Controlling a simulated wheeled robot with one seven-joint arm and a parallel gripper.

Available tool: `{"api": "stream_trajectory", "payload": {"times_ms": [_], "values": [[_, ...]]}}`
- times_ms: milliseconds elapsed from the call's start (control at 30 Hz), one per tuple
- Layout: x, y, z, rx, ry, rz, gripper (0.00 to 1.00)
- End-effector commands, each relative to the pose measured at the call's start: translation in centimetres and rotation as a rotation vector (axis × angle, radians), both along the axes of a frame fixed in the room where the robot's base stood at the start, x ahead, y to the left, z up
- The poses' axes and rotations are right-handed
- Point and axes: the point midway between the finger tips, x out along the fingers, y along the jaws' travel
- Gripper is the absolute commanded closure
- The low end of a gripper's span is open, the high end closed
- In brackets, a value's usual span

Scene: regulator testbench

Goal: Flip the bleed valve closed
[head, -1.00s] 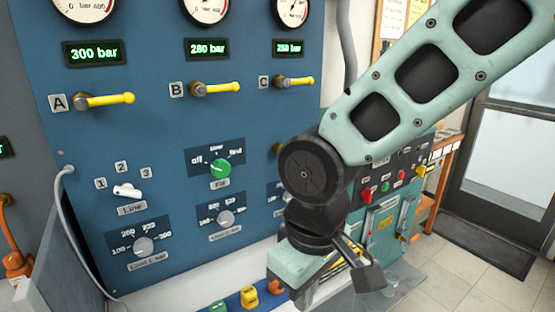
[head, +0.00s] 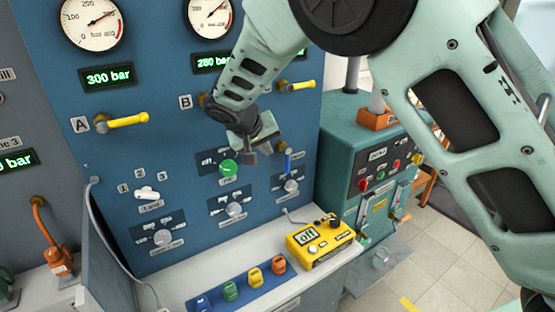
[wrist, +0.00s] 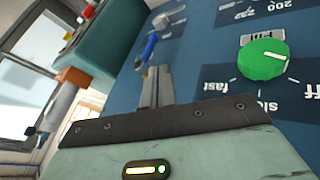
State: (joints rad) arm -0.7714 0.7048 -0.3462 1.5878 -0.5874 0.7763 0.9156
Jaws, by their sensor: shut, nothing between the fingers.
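A small valve with a blue handle (head: 287,163), likely the bleed valve, sits low on the right of the blue panel. Its handle points downward in the head view; no label on it can be read. The blue handle also shows in the wrist view (wrist: 149,46), just beyond the fingertips. My gripper (head: 251,157) is shut and empty in front of the panel, left of the blue handle and above right of the green knob. Its closed fingers (wrist: 155,76) point toward the panel in the wrist view. A gap to the handle seems to remain, but contact cannot be judged surely.
The green Fill knob (head: 228,168) is close to my gripper. Yellow lever A (head: 128,120) is at the left; lever C (head: 299,86) is above. My arm hides part of the panel.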

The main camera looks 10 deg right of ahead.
Motion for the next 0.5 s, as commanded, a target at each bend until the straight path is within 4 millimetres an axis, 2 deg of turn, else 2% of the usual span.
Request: {"api": "stream_trajectory", "payload": {"times_ms": [267, 500], "values": [[0.0, -0.1, -0.2, 0.0, 0.003, 0.0, 1.0], [1.3, -1.5, -2.5, -0.003, 0.006, -0.001, 1.0]]}}
